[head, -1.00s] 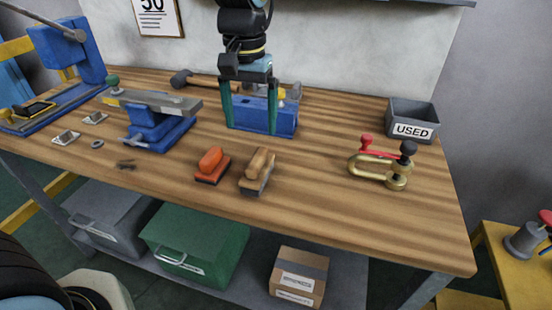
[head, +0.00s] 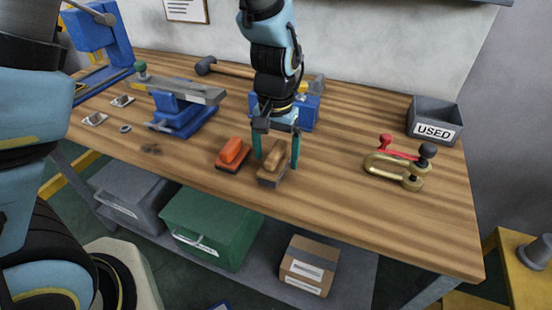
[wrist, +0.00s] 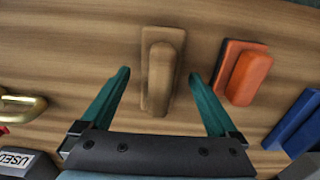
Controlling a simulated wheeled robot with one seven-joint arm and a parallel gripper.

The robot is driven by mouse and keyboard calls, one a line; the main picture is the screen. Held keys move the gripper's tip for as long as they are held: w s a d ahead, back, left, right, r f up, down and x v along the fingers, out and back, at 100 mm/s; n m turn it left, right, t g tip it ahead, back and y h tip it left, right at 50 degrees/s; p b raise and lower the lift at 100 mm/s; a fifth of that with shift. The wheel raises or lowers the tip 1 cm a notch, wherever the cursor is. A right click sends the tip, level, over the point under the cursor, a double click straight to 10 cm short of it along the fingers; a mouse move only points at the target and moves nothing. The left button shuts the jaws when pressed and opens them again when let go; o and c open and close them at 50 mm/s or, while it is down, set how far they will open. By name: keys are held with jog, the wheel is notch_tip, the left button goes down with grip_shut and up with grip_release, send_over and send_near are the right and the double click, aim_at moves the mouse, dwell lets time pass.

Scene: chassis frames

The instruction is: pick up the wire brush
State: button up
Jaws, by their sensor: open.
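The wire brush (head: 270,181), with a tan wooden handle on a grey-brown base, lies on the bench near its front edge. In the wrist view the wire brush (wrist: 160,76) is upright in the picture, centred ahead of my jaws. My gripper (head: 276,160) is open and points down over the brush, one teal finger on each side of it in the head view. In the wrist view the gripper (wrist: 159,74) holds nothing. I cannot tell how far the fingertips are above the bench.
An orange block (head: 232,154) lies close on the left of the brush. A blue block (head: 308,110) stands behind my gripper. A brass clamp (head: 397,168) and a grey USED bin (head: 436,118) are to the right. The bench between brush and clamp is clear.

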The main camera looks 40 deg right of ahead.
aim_at(275, 149)
jog(key=shift+c, duration=0.3)
grip_shut()
dwell(0.6)
notch_tip(275, 149, up, 10)
jog(key=shift+b, duration=0.9)
jog(key=c, duration=0.6)
grip_release()
jog(key=c, duration=0.6)
jog(key=shift+w, duration=0.1)
